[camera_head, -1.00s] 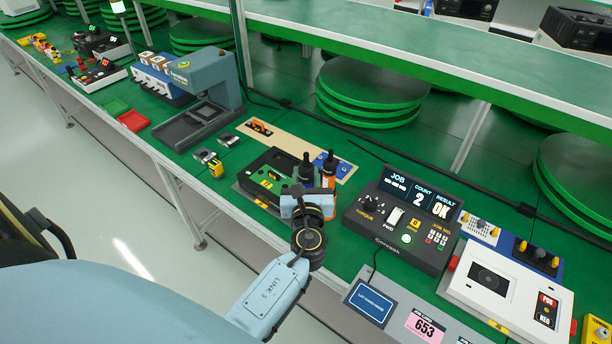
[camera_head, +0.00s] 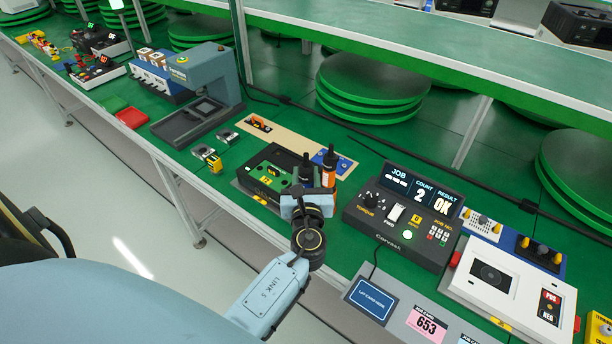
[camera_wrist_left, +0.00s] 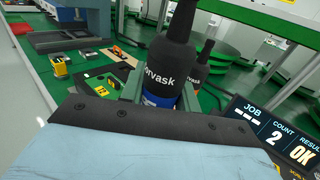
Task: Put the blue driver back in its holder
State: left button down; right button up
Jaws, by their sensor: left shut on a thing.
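The blue driver (camera_wrist_left: 172,62) has a dark body, a narrow black top and a blue band low down, as the left wrist view shows. It stands roughly upright in my left gripper (camera_head: 306,197), which is shut on it. In the head view its black top (camera_head: 306,167) rises above the gripper, which hides its lower part. A blue holder plate (camera_head: 346,166) lies on a beige board behind and to the right. The orange driver (camera_head: 329,172) stands just right of the held driver, partly in front of the plate. My right gripper is not in view.
A black fixture with a green circuit board (camera_head: 268,176) lies left of my gripper. The job controller (camera_head: 400,222) stands close on the right. An orange piece (camera_head: 259,125) sits at the board's left end. A yellow tape-measure-like block (camera_head: 215,164) is farther left.

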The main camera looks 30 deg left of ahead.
pick_arm(q)
jog(key=shift+f+b, duration=1.7)
jog(key=shift+f, duration=0.3)
jog(key=c, duration=1)
grip_release()
jog(key=shift+r, duration=0.1)
jog(key=shift+c, duration=0.2)
jog(key=shift+o, duration=0.5)
jog(key=shift+s, duration=0.1)
jog(key=v, duration=1.3)
jog(key=shift+d, duration=0.1)
